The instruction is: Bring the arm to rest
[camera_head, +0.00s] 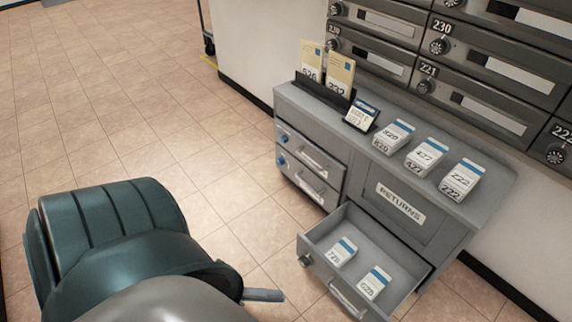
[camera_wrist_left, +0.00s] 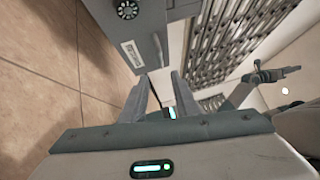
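My left arm (camera_head: 125,245), dark teal and grey, fills the lower left of the head view. Of my left gripper (camera_head: 263,295) only a grey finger shows there, low and left of the open drawer. In the left wrist view my left gripper (camera_wrist_left: 160,82) has its two fingers apart, and I see nothing held between them. The grey cabinet (camera_wrist_left: 140,40) lies beyond the fingertips.
The grey cabinet's drawer (camera_head: 313,248) is pulled open, with two white-and-blue packets (camera_head: 373,284) inside. Its top (camera_head: 497,192) bears three labelled packets, a small sign (camera_head: 361,115) and a black holder (camera_head: 320,92) with two envelopes. Mailboxes (camera_head: 480,95) line the wall. Tiled floor (camera_head: 130,110) is clear at left.

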